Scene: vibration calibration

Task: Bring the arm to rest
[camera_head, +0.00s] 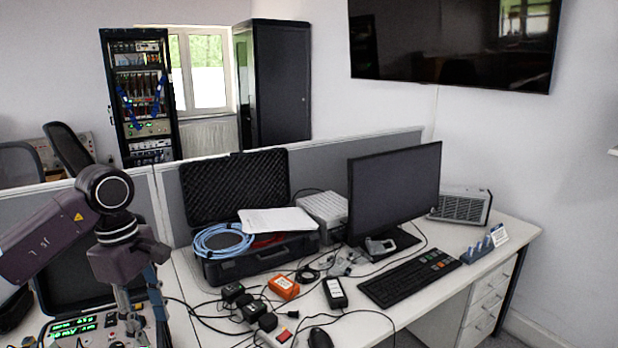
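My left arm (45,240) comes in from the left, dark purple-brown, with a round wrist joint. My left gripper (146,312) hangs downward at the lower left. Its two fingers stand apart, with nothing seen between them. It is in front of the right side of an instrument with green displays (75,328); I cannot tell whether it touches it. My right arm and gripper are not in view.
On the desk are an open black case (240,265) with a blue cable, an orange device (284,287), black adapters (245,303), a monitor (395,195), a keyboard (410,277) and a mouse (320,338). Loose cables cross the surface. A grey partition (330,165) stands behind.

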